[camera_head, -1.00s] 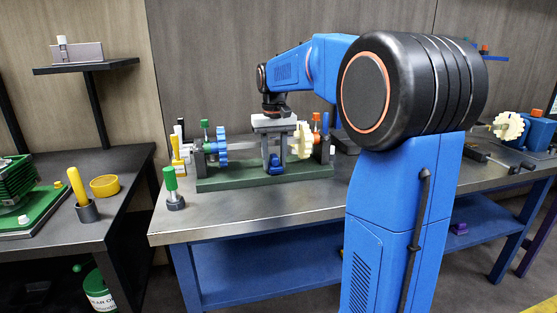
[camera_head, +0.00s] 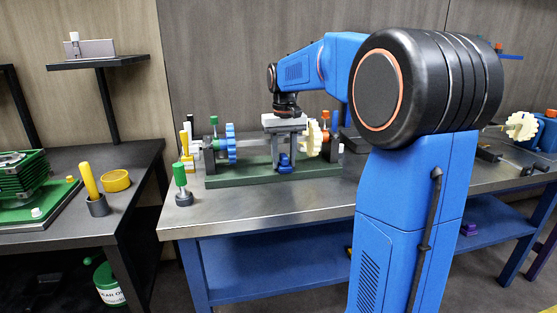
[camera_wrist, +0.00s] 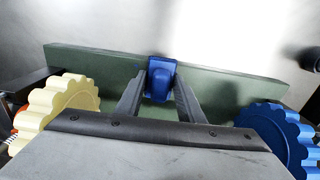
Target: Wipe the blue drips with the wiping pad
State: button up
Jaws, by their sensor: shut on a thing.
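My gripper (camera_head: 284,156) points down over the green base of the conveyor frame (camera_head: 225,181), between a blue gear (camera_head: 231,145) and a cream gear (camera_head: 313,138). It is shut on a small blue block, which looks like the wiping pad (camera_head: 285,167). In the wrist view, the two dark fingers reach this blue pad (camera_wrist: 160,76) at the edge of the green base (camera_wrist: 95,63). I cannot tell if the pad's underside touches the surface.
A green-topped peg (camera_head: 181,182) stands at the metal table's (camera_head: 240,213) front left. Yellow and black-and-white posts stand behind it. The table front is mostly clear. On the left table are a yellow-handled tool in a dark cup (camera_head: 97,204) and a yellow ring (camera_head: 116,180).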

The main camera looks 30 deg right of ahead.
aim_at(296, 169)
jog(key=shift+s+d+f, duration=0.1)
jog(key=shift+s+d, duration=0.1)
jog(key=shift+d, duration=0.45)
jog(key=shift+s+d+f, duration=0.1)
jog(key=shift+s+d, duration=0.1)
jog(key=shift+d, duration=0.45)
jog(key=shift+s+d, duration=0.2)
jog(key=shift+d, duration=0.45)
jog(key=shift+w+d+r, duration=0.1)
jog(key=shift+d+r, duration=0.1)
jog(key=shift+r, duration=1)
jog(key=shift+s+d+r, duration=0.25)
jog(key=shift+d+r, duration=0.1)
jog(key=shift+r, duration=0.15)
jog(key=shift+w+a+r, duration=0.1)
jog(key=shift+a+r, duration=0.1)
jog(key=shift+r, duration=0.9)
jog(key=shift+a+r, duration=0.15)
jog(key=shift+r, duration=0.1)
notch_tip(296, 169, up, 3)
jog(key=shift+f, duration=0.1)
